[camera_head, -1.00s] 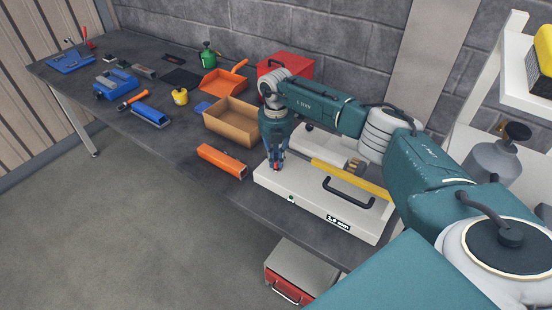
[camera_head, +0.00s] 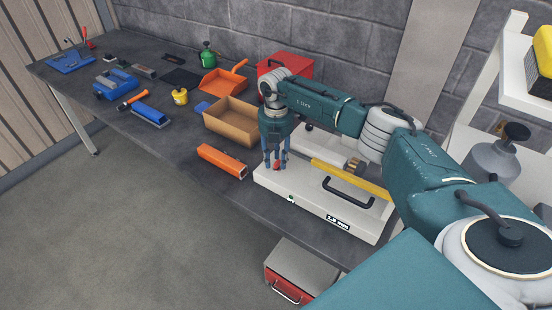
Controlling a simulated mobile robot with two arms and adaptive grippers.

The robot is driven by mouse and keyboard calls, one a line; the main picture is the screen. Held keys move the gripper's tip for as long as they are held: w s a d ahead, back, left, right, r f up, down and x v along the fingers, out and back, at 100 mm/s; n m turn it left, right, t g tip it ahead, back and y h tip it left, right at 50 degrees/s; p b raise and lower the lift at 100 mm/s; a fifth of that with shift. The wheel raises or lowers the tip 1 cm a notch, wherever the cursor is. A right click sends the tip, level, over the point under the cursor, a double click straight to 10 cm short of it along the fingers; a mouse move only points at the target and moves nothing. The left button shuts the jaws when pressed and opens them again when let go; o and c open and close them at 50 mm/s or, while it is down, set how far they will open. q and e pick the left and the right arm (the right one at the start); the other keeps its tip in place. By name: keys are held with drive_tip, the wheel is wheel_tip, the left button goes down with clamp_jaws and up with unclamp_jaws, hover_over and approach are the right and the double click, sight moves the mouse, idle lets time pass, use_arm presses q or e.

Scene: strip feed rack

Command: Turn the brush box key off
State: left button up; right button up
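A flat white box (camera_head: 312,208) with a black handle and a "1.0 mm" label lies at the right end of the bench. I take it to be the brush box. A small red piece (camera_head: 277,167), likely its key, shows on the box's top near its left corner. Its exact turn is too small to tell. My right gripper (camera_head: 276,166) points down over this corner. Its blue fingers are spread, with the red piece between their tips; I cannot tell whether they touch it. My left gripper is not in view.
The bench's front strip is clear.

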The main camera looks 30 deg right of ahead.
wheel_tip(320, 180, up, 12)
idle(0.6)
idle(0.4)
